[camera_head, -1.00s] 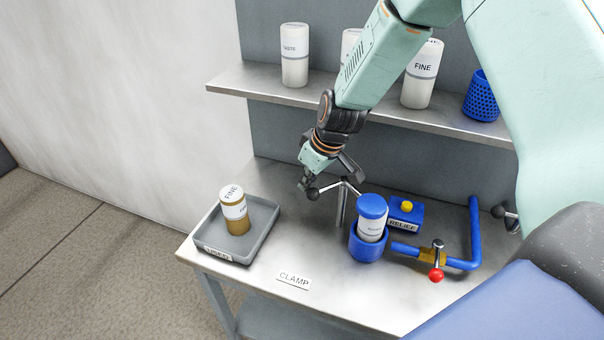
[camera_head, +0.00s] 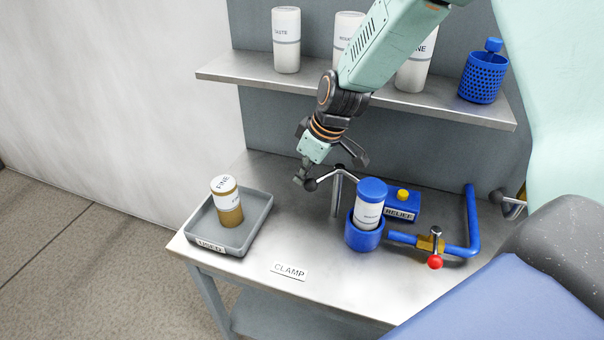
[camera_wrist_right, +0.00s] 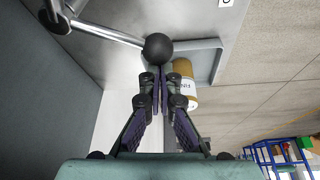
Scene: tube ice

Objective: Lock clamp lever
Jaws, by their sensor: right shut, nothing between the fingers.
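The clamp lever (camera_head: 325,179) is a metal rod with a black ball knob (camera_head: 310,185), atop a metal post (camera_head: 337,200) on the table. A second dark end of the clamp is beside the blue cap of a white canister (camera_head: 369,205), which stands in a blue holder (camera_head: 364,238). My right gripper (camera_head: 300,179) is next to the ball knob. In the right wrist view the right gripper (camera_wrist_right: 160,75) is shut and empty, its tips at the knob (camera_wrist_right: 158,47); contact is unclear. A CLAMP label (camera_head: 289,271) lies in front. My left gripper is not in view.
A grey tray (camera_head: 258,222) at the left holds a FINE canister (camera_head: 227,201). Blue pipe with a red-knobbed valve (camera_head: 435,262) and a RELIEF box with yellow button (camera_head: 403,194) are at the right. A shelf (camera_head: 300,88) with canisters and a blue basket (camera_head: 484,78) is behind.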

